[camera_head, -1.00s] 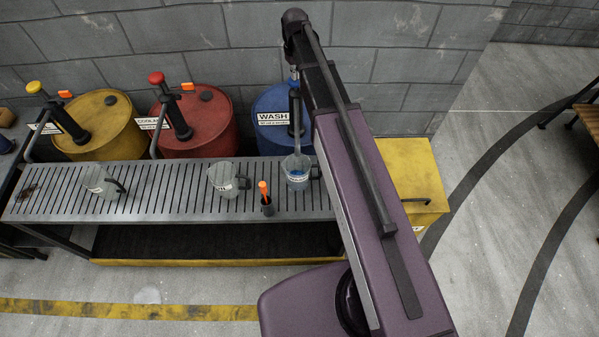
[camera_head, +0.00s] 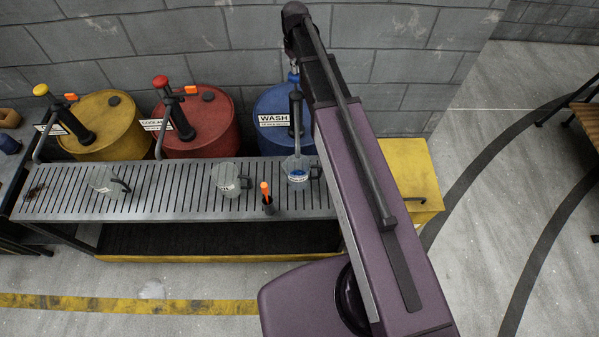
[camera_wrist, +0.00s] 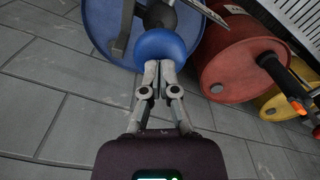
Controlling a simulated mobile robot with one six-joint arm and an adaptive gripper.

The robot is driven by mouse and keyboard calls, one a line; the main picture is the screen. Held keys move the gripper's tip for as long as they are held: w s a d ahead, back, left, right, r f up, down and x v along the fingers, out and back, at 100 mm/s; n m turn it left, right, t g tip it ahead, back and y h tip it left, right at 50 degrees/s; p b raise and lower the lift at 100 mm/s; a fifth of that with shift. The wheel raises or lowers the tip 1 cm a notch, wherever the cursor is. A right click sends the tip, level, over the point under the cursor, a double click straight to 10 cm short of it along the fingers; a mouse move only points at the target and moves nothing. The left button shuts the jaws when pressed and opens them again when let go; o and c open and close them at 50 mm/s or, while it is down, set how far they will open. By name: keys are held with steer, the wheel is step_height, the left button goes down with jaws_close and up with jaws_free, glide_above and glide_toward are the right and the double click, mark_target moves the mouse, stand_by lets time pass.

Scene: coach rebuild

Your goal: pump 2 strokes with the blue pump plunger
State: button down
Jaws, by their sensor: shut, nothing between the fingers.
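The blue pump plunger's round knob (camera_wrist: 160,46) is in the upper middle of the wrist view. A small part of the knob shows in the head view (camera_head: 293,77), above the blue WASH drum (camera_head: 271,101). My gripper (camera_wrist: 159,63) is shut and empty, its fingertips together at the near side of the knob; I cannot tell whether they touch it. The gripper is hidden behind my arm in the head view. A clear jug (camera_head: 297,174) with blue liquid in it stands below the WASH pump's spout, partly covered by my arm.
A red drum (camera_head: 209,128) and a yellow drum (camera_head: 105,118) with their own pumps stand to the left. Two more jugs (camera_head: 228,180) (camera_head: 103,182) and an orange-tipped item (camera_head: 266,195) are on the slatted bench (camera_head: 165,200). A block wall is behind, a yellow box (camera_head: 412,170) right.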

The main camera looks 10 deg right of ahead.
steer(key=shift+r+p, duration=0.9)
steer(key=shift+r, duration=0.2)
step_height(320, 180, up, 6)
steer(key=p, duration=0.6)
stand_by(0.3)
steer(key=s+f+m+b, duration=0.2)
steer(key=s+f+b, duration=0.3)
steer(key=s, duration=0.6)
steer(key=s+f+m+b, duration=0.1)
steer(key=s+f+b, duration=0.4)
steer(key=s, duration=0.6)
steer(key=shift+m, duration=0.4)
steer(key=shift+s, duration=0.1)
stand_by(0.7)
